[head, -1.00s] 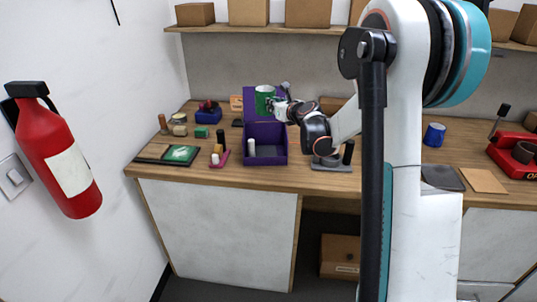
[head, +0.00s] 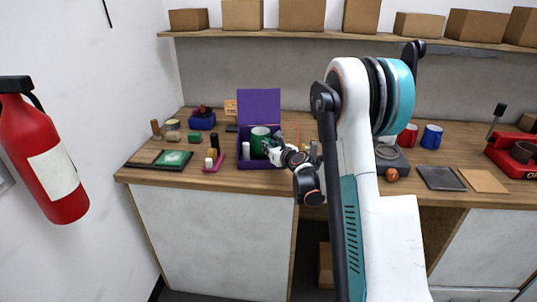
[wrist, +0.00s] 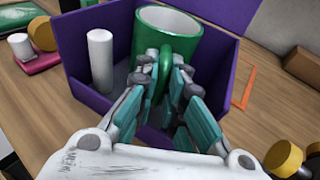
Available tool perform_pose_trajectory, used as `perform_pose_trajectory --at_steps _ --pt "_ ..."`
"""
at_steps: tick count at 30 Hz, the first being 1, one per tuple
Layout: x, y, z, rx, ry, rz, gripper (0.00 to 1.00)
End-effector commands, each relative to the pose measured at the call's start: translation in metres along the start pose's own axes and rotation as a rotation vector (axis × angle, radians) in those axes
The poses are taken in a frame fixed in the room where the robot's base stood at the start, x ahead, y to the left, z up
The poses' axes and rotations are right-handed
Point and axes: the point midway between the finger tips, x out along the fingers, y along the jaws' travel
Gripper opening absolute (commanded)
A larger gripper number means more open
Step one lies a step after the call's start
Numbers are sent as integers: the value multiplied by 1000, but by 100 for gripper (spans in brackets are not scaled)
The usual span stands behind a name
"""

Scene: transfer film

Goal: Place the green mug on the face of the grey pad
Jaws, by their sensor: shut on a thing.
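The green mug (head: 260,140) has a white inside and sits upright within the opening of the purple box (head: 261,164). In the wrist view the mug (wrist: 168,38) fills the box's far part, beside a white cylinder. My gripper (head: 270,150) is shut on the mug's handle; its teal fingers (wrist: 165,85) close around it in the wrist view. Whether the mug's base touches the box floor is hidden. The grey pad (head: 441,178) lies flat and bare on the right part of the desk, well away from the mug.
A tan pad (head: 483,181) lies right of the grey one. A blue mug (head: 432,136) and red mug (head: 407,136) stand behind. A grey device (head: 390,160) is left of the pad. The purple lid (head: 259,106) stands open.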

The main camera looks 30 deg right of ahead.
Motion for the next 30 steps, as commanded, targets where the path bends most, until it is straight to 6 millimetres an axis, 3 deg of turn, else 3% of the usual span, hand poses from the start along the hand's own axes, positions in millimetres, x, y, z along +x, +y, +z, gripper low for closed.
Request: perform_pose_trajectory --at_steps 4,15,16,18,30 --pt "5 0 -19 0 0 0 0" --pt "5 0 -22 0 0 0 0" --pt "5 0 -22 0 0 0 16" --pt "5 0 -21 0 0 0 30" --pt "4 0 -18 0 0 0 30"
